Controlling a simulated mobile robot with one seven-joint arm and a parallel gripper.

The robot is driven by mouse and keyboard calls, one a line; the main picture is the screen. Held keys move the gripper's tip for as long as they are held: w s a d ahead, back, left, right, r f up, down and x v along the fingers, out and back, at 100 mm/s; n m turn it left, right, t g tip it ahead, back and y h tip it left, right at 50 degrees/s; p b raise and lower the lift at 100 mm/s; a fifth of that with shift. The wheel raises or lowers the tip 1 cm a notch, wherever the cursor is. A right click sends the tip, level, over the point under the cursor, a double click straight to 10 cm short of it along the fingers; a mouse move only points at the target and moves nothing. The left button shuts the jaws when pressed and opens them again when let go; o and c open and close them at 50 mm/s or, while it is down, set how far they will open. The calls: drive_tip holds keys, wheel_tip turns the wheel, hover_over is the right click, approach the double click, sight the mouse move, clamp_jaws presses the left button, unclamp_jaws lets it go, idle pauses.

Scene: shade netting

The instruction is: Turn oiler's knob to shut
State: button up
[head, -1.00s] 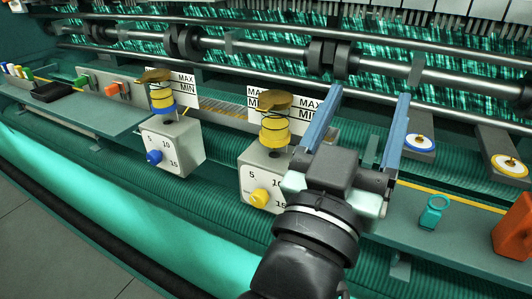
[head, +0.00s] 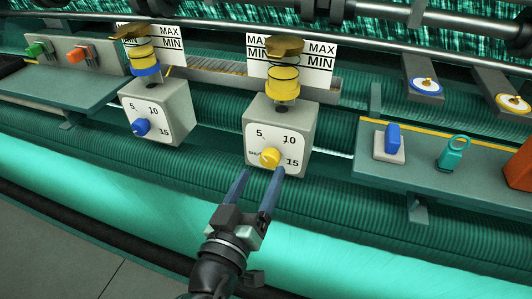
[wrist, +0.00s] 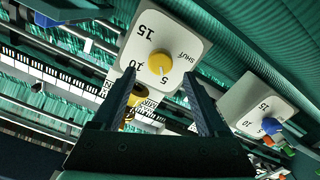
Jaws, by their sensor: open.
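Two oilers stand on the machine. One, a grey box (head: 302,133) with a yellow reservoir (head: 283,88), has a round yellow knob (head: 270,157) on a white dial marked 5, 10, 15. The word SHUT also shows on this dial (wrist: 183,38) in the wrist view. The knob's exact setting is unclear. The other oiler (head: 176,110), to the left, has a blue knob (head: 141,127); it also shows at the right of the wrist view (wrist: 270,125). My gripper (head: 260,172) is open and empty, just below and in front of the yellow knob. In the wrist view the knob (wrist: 160,63) appears between the fingertips.
A shelf at right (head: 440,185) carries a blue switch (head: 392,138), a teal ringed part (head: 453,152) and an orange object (head: 520,167). A left shelf (head: 60,97) has green and orange switches. MAX/MIN plates stand behind the reservoirs. Open floor lies at lower left.

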sight(267, 161)
drive_tip(key=shift+p+x, duration=0.35)
drive_tip(key=shift+x, duration=2.3)
clamp_jaws()
